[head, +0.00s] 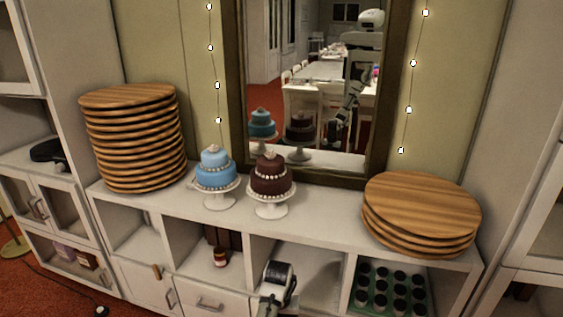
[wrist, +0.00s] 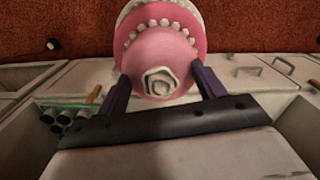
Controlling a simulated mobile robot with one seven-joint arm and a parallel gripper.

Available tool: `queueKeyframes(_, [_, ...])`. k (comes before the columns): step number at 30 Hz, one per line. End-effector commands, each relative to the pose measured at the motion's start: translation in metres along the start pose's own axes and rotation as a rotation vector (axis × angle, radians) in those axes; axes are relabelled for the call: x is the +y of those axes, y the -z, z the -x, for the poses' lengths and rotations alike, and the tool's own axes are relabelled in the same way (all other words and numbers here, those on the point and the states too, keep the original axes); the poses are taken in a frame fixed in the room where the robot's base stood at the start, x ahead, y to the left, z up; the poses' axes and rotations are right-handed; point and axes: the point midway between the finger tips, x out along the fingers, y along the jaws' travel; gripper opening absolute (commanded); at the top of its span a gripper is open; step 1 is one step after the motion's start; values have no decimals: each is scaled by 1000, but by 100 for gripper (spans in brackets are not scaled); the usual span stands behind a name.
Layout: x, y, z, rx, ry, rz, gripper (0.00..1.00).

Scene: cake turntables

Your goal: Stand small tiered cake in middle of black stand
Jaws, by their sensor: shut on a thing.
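A small pink tiered cake (wrist: 162,50) with white pearl beads and a pale rosette on top shows in the wrist view. My gripper (wrist: 163,88) is shut on its upper tier, with one dark finger on each side. The cake's lower part runs out of the picture at the top. In the head view, the end of my arm is in front of the white sideboard's lower compartments, and the pink cake cannot be made out. I cannot identify the black stand for sure; a dark object (head: 48,150) lies on the left cabinet's shelf.
On the sideboard (head: 325,212), a blue cake (head: 214,174) and a brown cake (head: 270,178) stand on white pedestals. A tall pile of wooden boards (head: 138,145) is left, a lower pile (head: 420,210) right. Clear top lies between the brown cake and the right pile. A mirror hangs behind.

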Motion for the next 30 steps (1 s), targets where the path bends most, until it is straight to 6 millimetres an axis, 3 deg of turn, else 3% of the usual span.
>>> queueKeyframes(1, [2, -11, -16, -4, -7, 16, 3])
queueKeyframes(6, [7, -41, -58, -2, -5, 57, 3])
queueKeyframes(12, [12, -67, -88, 1, -3, 83, 3])
queueKeyframes(18, [15, -76, -98, 3, -1, 87, 3])
queueKeyframes(30, [16, -77, -99, 3, -1, 85, 3])
